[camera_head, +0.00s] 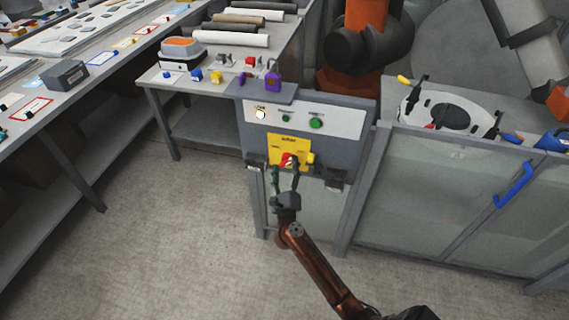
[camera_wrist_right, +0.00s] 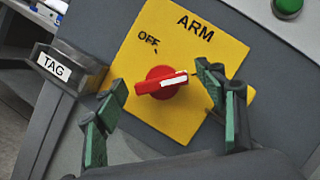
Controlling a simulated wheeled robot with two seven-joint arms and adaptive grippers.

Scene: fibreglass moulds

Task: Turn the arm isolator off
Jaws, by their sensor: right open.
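The arm isolator is a red rotary knob (camera_wrist_right: 162,82) on a yellow plate (camera_wrist_right: 190,118) marked ARM. Its white stripe points right and slightly up, while the OFF mark (camera_wrist_right: 149,40) is above and left of the knob. In the head view the plate (camera_head: 290,142) is on the front of a grey cabinet, with the knob (camera_head: 288,158) low on it. My right gripper (camera_head: 286,168) is open in front of the knob; in the wrist view its green-padded fingers (camera_wrist_right: 160,88) stand either side of it. I cannot tell whether they touch it. My left gripper is out of view.
A TAG holder (camera_wrist_right: 70,70) sits left of the plate. A white panel with a green button (camera_head: 316,122) is above it. A purple padlock (camera_head: 273,80) rests on the cabinet's top ledge. A glazed guard (camera_head: 440,190) stands right; the floor in front is clear.

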